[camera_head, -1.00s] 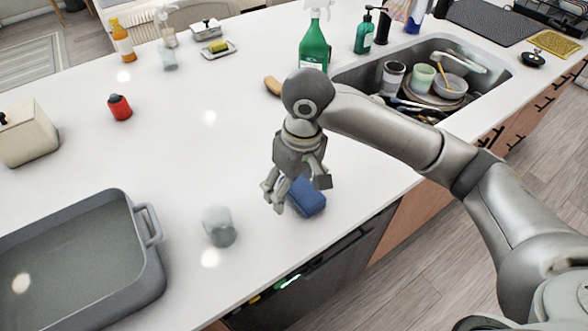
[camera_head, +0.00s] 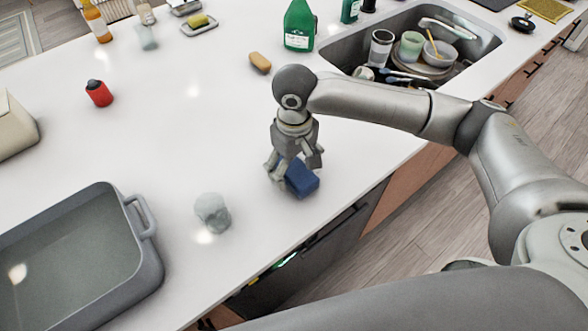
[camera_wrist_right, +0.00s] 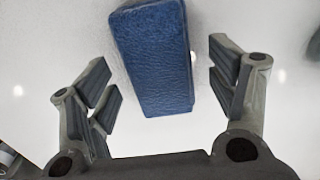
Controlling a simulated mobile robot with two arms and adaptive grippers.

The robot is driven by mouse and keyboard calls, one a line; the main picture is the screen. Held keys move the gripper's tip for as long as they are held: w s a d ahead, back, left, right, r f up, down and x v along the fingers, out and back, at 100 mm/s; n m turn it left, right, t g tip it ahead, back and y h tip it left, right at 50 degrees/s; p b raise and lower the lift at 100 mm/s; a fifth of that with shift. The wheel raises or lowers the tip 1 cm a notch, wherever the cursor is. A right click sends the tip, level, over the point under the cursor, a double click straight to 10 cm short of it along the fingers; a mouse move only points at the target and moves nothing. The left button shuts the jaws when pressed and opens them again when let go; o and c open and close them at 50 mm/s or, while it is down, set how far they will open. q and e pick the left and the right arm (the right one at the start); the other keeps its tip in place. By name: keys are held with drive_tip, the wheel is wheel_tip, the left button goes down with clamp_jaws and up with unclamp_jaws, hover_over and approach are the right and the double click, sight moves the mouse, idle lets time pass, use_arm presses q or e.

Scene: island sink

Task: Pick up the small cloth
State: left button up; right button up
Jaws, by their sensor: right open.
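The small cloth (camera_head: 303,182) shows as a dark blue, block-shaped folded piece on the white counter near its front edge. It also shows in the right wrist view (camera_wrist_right: 155,60), reaching down from the top edge between the two fingers. My right gripper (camera_head: 294,172) is above it, pointing down, and hides part of it in the head view. In the right wrist view the gripper (camera_wrist_right: 165,88) is open, with a gap on each side of the cloth. I cannot tell its exact height above the cloth. My left gripper is out of view.
A clear glass (camera_head: 213,212) stands left of the cloth, and a large grey basin (camera_head: 150,270) lies farther left. A brown sponge-like piece (camera_head: 260,62) and a green bottle (camera_head: 299,27) are behind. The sink (camera_head: 345,52) with dishes is back right. The counter's middle is clear.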

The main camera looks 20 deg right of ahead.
drive_tip(key=shift+f, duration=0.9)
drive_tip(key=shift+c, duration=0.3)
drive_tip(key=c, duration=1)
drive_tip(key=shift+r, duration=0.15)
drive_tip(key=shift+r, duration=0.25)
wheel_tip(320, 180, up, 2)
drive_tip(key=shift+w+r+b, duration=0.1)
drive_tip(key=shift+b, duration=0.45)
drive_tip(key=s+r, duration=0.4)
drive_tip(key=r, duration=0.1)
drive_tip(key=shift+s+r, duration=0.25)
drive_tip(key=s+r, duration=0.1)
drive_tip(key=s, duration=0.2)
drive_tip(key=s+r, duration=0.2)
drive_tip(key=s, duration=0.1)
drive_tip(key=s+r, duration=0.1)
drive_tip(key=s, duration=0.2)
drive_tip(key=shift+s+d+r, duration=0.2)
drive_tip(key=shift+s+r, duration=0.1)
drive_tip(key=shift+s, duration=0.05)
